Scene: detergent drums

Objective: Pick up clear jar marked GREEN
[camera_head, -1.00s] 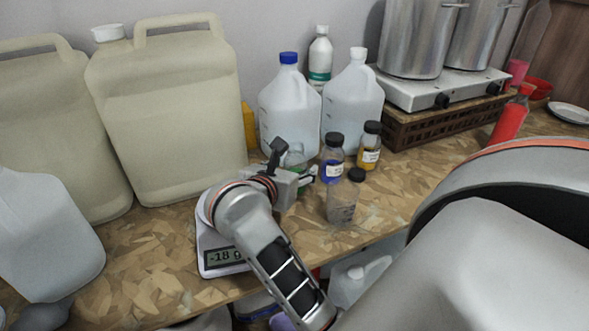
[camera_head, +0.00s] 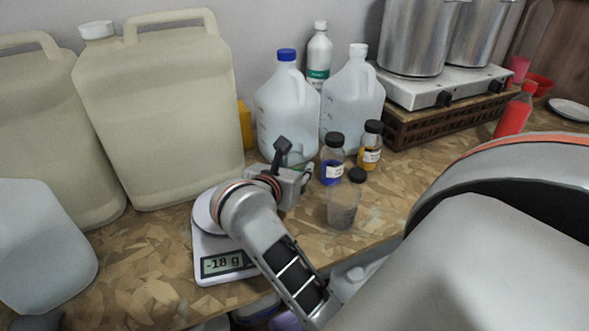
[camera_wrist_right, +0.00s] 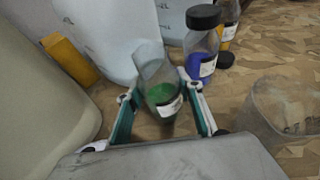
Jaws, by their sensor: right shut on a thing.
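The clear jar with green contents and a white label (camera_wrist_right: 162,95) stands between the fingers of my right gripper (camera_wrist_right: 163,103) in the right wrist view. The fingers are shut on it, one on each side. I see no lid on it, and the label is too blurred to read. In the head view my right gripper (camera_head: 296,182) reaches over the scale and hides most of that jar. I cannot tell whether the jar touches the table. My left gripper is not in view.
The scale (camera_head: 228,263) reads -18 g under my arm. Large jugs (camera_head: 288,110) stand behind; a beige canister (camera_head: 160,110) stands left.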

